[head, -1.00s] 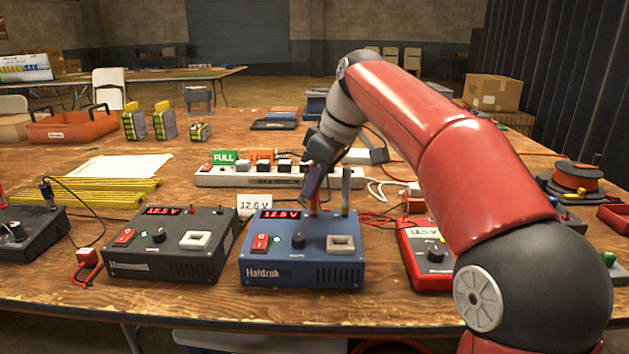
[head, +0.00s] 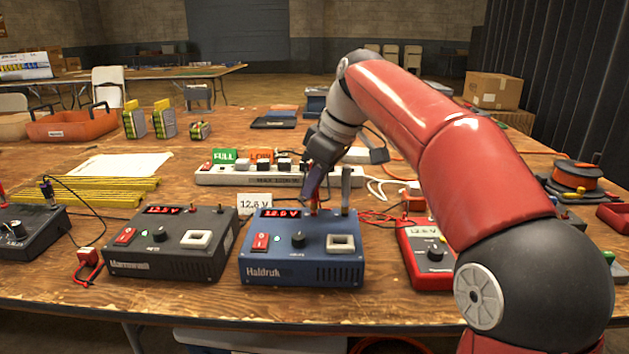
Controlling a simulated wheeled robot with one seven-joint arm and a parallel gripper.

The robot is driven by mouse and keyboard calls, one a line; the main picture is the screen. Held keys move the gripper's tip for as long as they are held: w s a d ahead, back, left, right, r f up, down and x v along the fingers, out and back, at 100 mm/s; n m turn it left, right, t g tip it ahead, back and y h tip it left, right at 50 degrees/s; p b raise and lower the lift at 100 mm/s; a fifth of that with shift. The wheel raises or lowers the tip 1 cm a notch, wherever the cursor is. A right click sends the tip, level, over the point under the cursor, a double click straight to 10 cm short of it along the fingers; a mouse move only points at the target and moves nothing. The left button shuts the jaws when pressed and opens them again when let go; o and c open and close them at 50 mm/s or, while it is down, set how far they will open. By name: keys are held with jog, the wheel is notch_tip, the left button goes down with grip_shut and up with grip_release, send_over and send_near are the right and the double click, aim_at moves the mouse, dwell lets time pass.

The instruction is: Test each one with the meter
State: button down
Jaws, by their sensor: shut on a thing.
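A blue charger (head: 302,259) labelled Haldruk stands front centre, with a lit red display, a red switch and a black knob. A dark grey charger (head: 172,251) with a red display stands to its left. The red meter (head: 428,270) is at the right, partly hidden by my arm; its display seems to read 12.6 V. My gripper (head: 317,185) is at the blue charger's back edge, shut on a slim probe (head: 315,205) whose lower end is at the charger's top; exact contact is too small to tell. A second post (head: 345,190) stands just right.
A white power strip (head: 280,176) with FULL and LOW tags lies behind the chargers. A 12.6 V card (head: 254,205) stands between the two chargers. A dark box (head: 30,232) with a cable is far left, beside yellow rods (head: 105,190). An orange reel (head: 577,177) stands right.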

jog(key=shift+f, duration=0.3)
dwell(0.4)
jog(key=c, duration=1)
grip_release()
notch_tip(320, 180, up, 3)
jog(key=p, duration=0.2)
jog(key=shift+p, duration=0.35)
jog(key=shift+r, duration=2.3)
